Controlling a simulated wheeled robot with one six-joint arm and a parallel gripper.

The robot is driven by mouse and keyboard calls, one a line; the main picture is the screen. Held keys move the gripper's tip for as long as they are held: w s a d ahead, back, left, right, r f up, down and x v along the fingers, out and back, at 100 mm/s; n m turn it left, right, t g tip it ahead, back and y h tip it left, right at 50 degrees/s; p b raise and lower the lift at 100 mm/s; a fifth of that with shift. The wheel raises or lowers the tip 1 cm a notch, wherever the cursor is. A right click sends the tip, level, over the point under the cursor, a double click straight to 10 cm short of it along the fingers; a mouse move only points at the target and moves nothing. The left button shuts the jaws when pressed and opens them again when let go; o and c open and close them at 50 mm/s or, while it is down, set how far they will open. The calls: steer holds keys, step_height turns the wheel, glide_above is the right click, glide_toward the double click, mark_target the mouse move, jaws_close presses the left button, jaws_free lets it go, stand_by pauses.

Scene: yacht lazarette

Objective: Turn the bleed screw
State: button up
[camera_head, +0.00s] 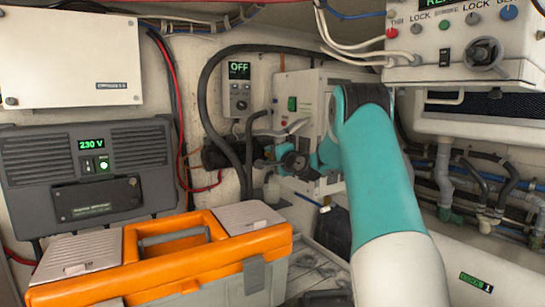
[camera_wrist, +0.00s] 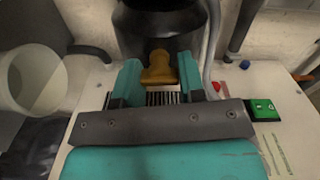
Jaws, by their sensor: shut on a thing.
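The bleed screw (camera_wrist: 160,70) is a brass, wing-shaped head below a black cylindrical body (camera_wrist: 158,28) in the wrist view. My gripper (camera_wrist: 160,76) has its two teal fingers on either side of the brass head and is shut on it. In the head view my teal arm reaches to the white unit (camera_head: 312,92) with a green switch on the back wall. The screw cannot be made out there, as my wrist and the dark fittings cover that area.
An orange-and-grey toolbox (camera_head: 165,262) stands at the front left. A dark inverter (camera_head: 88,165) reading 230 V is on the left. A small panel (camera_head: 239,88) reads OFF. A control box (camera_head: 455,55) hangs upper right above hoses (camera_head: 490,185). A pale cup-like part (camera_wrist: 32,78) is left of my gripper.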

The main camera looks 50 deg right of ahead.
stand_by(0.8)
steer(key=o, duration=0.7)
steer(key=shift+c, duration=0.2)
steer(key=b+v, duration=0.8)
steer(key=v, duration=0.9)
steer(key=shift+s, duration=0.3)
steer(key=shift+d, duration=0.1)
steer(key=shift+c, duration=0.5)
